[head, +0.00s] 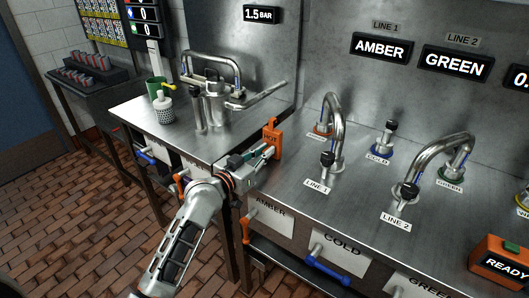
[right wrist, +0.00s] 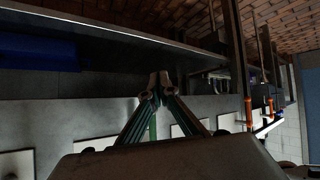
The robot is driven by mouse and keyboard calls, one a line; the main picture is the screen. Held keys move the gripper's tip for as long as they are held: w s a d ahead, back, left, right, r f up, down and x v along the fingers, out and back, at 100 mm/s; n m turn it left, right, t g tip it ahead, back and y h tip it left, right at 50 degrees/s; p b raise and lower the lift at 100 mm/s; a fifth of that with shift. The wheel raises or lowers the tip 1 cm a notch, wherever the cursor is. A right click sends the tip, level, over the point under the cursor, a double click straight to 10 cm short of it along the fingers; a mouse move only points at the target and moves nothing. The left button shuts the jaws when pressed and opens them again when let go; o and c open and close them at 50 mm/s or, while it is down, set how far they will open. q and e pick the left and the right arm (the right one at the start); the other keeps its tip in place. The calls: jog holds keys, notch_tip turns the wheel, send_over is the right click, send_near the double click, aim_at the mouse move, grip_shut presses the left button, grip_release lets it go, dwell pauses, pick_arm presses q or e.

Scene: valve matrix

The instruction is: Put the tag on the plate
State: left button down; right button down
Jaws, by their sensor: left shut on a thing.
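An orange tag (head: 272,140) with dark lettering is held upright at the tip of my left gripper (head: 262,151), above the steel bench near the gap between its two sections. The left gripper is shut on it, and the fingers hide its lower part. White plates are on the bench front: an AMBER plate (head: 271,220), a COLD plate (head: 341,253) and a GREEN plate (head: 418,287) cut off below. I cannot tell which is the task's plate. My right gripper (right wrist: 158,82) shows only in the right wrist view, with its fingertips together and nothing visible between them.
Curved taps LINE 1 (head: 336,122) and LINE 2 (head: 437,158) stand right of the tag. An orange READY box (head: 500,262) is at the right edge. Coloured handles protrude from the front, including a blue one (head: 328,273).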

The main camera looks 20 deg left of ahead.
pick_arm(q)
jog(key=shift+f, duration=0.15)
jog(key=c, duration=2.1)
grip_release()
jog(key=p+v, duration=0.1)
jog(key=v, duration=1.1)
jog(key=shift+a, duration=0.1)
